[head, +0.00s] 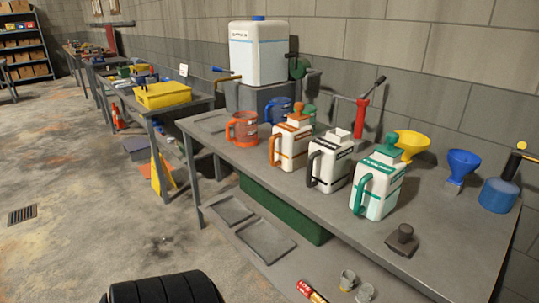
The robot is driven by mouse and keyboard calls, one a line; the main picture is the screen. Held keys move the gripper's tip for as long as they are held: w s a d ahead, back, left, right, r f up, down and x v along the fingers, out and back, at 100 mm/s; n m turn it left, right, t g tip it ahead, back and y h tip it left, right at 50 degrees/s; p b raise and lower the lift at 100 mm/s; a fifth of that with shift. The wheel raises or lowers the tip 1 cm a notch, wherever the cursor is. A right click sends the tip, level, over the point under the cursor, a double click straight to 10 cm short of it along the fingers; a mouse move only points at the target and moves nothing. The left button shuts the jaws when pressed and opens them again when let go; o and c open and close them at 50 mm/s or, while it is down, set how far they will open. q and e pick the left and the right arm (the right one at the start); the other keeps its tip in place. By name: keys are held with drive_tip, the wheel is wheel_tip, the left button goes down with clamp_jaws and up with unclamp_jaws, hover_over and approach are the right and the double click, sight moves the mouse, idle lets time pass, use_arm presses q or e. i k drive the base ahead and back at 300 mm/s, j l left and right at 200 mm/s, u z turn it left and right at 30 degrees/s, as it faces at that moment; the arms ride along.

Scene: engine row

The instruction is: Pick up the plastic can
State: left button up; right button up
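The task's plastic can could be one of several plastic containers on the grey workbench (300,165); I cannot tell which. A white jug with an orange handle and lid (291,144), a white jug with a black handle (330,163) and a white jug with a green handle and lid (378,186) stand upright in a row. A large white canister with a blue cap (257,54) stands higher, on a grey box (262,97) behind them. Neither of my grippers is in view.
An orange measuring jug (242,129), a blue jug (279,110), a yellow funnel (411,144), a blue funnel (461,166) and a red hand pump (361,118) crowd the bench. A black ribbed object (165,289) is at the bottom edge. Open floor (70,190) lies left.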

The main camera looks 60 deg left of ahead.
sight(330, 156)
drive_tip(key=u, duration=1.5)
